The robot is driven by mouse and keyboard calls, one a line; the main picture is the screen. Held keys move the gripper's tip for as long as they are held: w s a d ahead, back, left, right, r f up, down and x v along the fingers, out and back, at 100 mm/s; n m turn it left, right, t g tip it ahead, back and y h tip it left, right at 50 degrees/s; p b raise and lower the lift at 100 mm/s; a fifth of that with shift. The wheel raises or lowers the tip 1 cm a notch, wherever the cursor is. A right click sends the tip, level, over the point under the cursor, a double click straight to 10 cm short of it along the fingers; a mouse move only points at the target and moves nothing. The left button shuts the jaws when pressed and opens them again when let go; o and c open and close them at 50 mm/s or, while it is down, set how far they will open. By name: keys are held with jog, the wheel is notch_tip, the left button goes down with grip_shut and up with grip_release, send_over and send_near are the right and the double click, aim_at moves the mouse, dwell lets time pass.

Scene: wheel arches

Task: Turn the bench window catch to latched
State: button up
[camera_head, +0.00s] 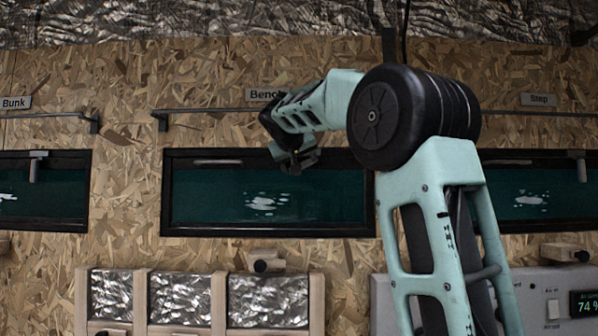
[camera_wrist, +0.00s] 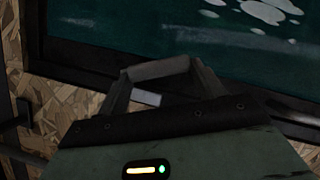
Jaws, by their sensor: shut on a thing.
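The Bench window (camera_head: 190,226) is a wide dark-framed pane with teal glass, under the Bench sign. My gripper (camera_head: 297,163) is at the top edge of this window, right of its middle, and hides the catch in the head view. In the wrist view my gripper (camera_wrist: 158,80) is shut on the catch, close to the window frame. A small pale grey piece (camera_wrist: 147,98) shows between the fingers and seems to be part of the catch. The angle of the catch cannot be told.
A pale bar (camera_head: 218,162) lies along the window's upper left. The Bunk window (camera_head: 45,222) and Step window (camera_head: 530,228) stand either side, each with a grey catch hanging down. A rail (camera_head: 205,110) runs above. A wooden block with a dark knob (camera_head: 262,265) sits below.

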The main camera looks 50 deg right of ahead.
aim_at(309, 173)
jog(key=f+n+h+b, duration=0.1)
jog(key=n+b, duration=0.2)
jog(key=f+n+g+h+b, duration=0.1)
jog(key=n+h+b, duration=0.1)
jog(key=b, duration=0.2)
jog(key=f+n+h+b, duration=0.1)
jog(key=n+b, duration=0.2)
jog(key=b, duration=0.1)
jog(key=shift+s+d+n+g, duration=0.3)
jog(key=shift+s, duration=0.05)
jog(key=shift+s+d+n+h+b, duration=0.1)
jog(key=shift+n+h+b, duration=0.4)
jog(key=shift+n+b, duration=0.25)
jog(key=o, duration=1)
jog(key=shift+c, duration=0.2)
jog(key=b+v, duration=0.6)
jog(key=v, duration=1.1)
jog(key=shift+s+b, duration=0.2)
jog(key=shift+b, duration=0.15)
